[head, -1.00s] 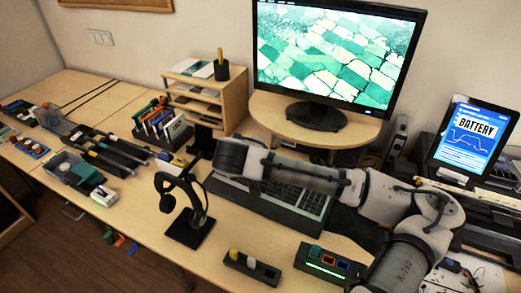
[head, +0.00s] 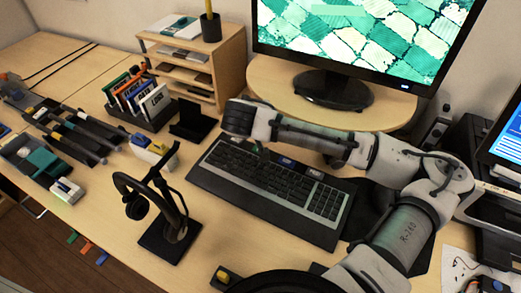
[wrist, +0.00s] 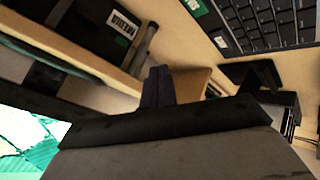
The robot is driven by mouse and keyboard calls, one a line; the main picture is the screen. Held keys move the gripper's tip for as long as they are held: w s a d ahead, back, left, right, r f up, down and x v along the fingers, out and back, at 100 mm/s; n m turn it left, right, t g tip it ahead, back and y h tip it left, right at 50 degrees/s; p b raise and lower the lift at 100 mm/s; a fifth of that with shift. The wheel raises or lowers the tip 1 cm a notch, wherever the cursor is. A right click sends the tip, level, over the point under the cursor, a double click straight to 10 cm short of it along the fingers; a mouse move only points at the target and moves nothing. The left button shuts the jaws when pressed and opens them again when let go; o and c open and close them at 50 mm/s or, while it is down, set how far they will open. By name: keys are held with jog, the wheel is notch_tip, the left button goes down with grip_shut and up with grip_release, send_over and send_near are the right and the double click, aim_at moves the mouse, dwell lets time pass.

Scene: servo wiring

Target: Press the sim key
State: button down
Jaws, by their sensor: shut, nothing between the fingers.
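The black keyboard (head: 265,185) lies on the desk with a light front rim. A few labelled tiles show along its back edge, among them a blue-grey one (head: 287,161); their words are too small to read in the head view. In the wrist view, the keyboard (wrist: 265,22) is at the top right, beside a green tile (wrist: 196,6) cut off by the frame edge. I cannot tell which key is the sim key. My gripper (wrist: 158,76) is shut and empty, its dark fingers apart from the keyboard in the picture. In the head view my wrist hides the fingers.
A headset stand (head: 170,235) stands in front left of the keyboard. A monitor (head: 335,90) on a wooden riser (head: 270,85) is behind it. A wooden shelf (head: 230,75) and a black card rack (head: 130,115) stand back left. A small black stand (head: 192,122) is near the keyboard's left end.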

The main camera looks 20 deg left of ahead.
notch_tip(320, 180, down, 9)
jog(key=b, duration=0.6)
jog(key=shift+r, duration=0.1)
jog(key=shift+b, duration=0.3)
dwell(1.7)
jog(key=shift+f+b, duration=0.3)
jog(key=shift+f, duration=0.15)
jog(key=shift+f+b, duration=0.35)
jog(key=shift+b, duration=0.05)
dwell(0.4)
jog(key=shift+r, duration=0.1)
jog(key=shift+r+p, duration=0.55)
jog(key=shift+r, duration=0.15)
jog(key=shift+r+p, duration=1.75)
jog(key=shift+r, duration=0.7)
